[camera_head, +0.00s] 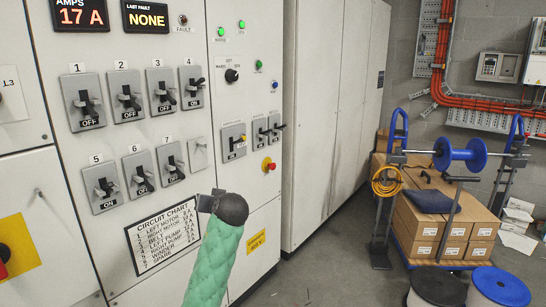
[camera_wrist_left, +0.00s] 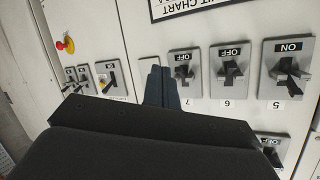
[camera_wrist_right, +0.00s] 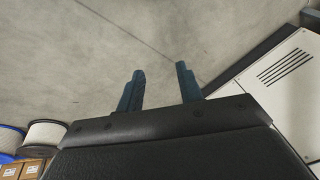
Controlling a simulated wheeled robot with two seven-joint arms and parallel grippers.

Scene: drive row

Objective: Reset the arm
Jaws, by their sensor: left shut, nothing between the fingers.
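My left arm, in a green sleeve, rises in front of the panel in the head view, its dark gripper (camera_head: 208,202) beside the circuit chart (camera_head: 164,236). In the left wrist view the left gripper (camera_wrist_left: 162,74) is shut and empty. Its fingertips appear close to the blank plate next to switch 7 (camera_wrist_left: 184,72); contact cannot be told. Switch 5 (camera_head: 105,186) reads ON. My right gripper (camera_wrist_right: 157,85) is open and empty above the floor.
The amps display (camera_head: 80,17) reads 17 A; the last fault display (camera_head: 146,16) reads NONE. A red button (camera_head: 270,166) and smaller switches (camera_head: 267,130) are to the right. A blue cart (camera_head: 450,260) with boxes and spools stands at the right. Grey floor is free between.

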